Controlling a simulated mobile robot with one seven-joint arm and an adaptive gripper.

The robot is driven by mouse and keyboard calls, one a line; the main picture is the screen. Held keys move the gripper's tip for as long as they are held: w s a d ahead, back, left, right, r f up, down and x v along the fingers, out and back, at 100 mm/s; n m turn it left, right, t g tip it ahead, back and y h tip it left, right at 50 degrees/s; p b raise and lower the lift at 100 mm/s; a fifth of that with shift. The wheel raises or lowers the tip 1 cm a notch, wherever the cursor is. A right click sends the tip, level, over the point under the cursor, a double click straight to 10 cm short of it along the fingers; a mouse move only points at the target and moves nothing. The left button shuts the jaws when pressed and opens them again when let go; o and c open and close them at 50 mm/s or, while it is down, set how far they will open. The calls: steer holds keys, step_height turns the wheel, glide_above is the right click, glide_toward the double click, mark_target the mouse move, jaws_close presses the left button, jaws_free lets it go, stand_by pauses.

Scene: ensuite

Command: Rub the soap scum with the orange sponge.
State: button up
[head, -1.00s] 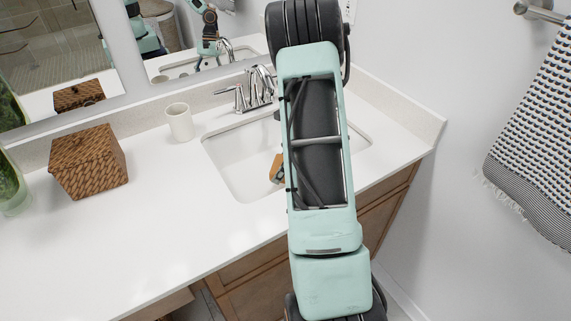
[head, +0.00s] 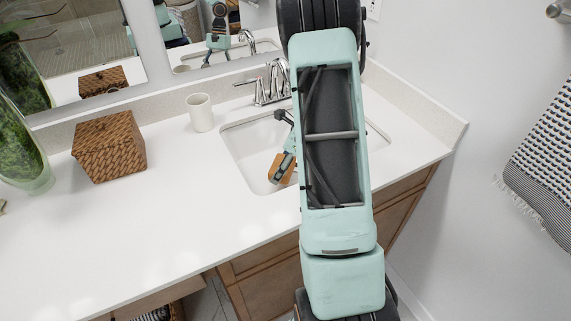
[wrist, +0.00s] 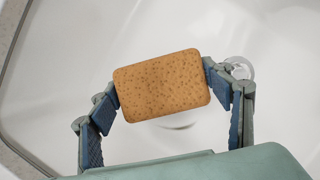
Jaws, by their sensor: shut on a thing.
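The orange sponge (wrist: 162,86) is a brown-speckled block with rounded corners. My gripper (wrist: 163,90) is shut on it, with one blue-padded finger at each short end. In the head view the sponge (head: 281,169) and part of my gripper (head: 287,160) show inside the sink basin, just left of my arm. The white basin (wrist: 50,110) lies beneath the sponge in the wrist view. I cannot tell whether the sponge touches it. I cannot make out the soap scum in either view; the sponge and my arm hide part of the basin.
A chrome faucet (head: 270,83) stands behind the sink. A white cup (head: 200,112) and a woven box (head: 109,146) stand on the counter to the left, beside a green glass vase (head: 22,140). The front counter (head: 150,220) is clear. A towel (head: 540,160) hangs at right.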

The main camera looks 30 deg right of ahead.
steer(key=shift+a+r+p, duration=0.2)
steer(key=shift+a+p, duration=0.1)
steer(key=shift+a, duration=3.15)
steer(key=shift+r, duration=0.1)
step_height(320, 180, up, 6)
steer(key=p, duration=0.5)
step_height(320, 180, up, 3)
steer(key=p, duration=0.3)
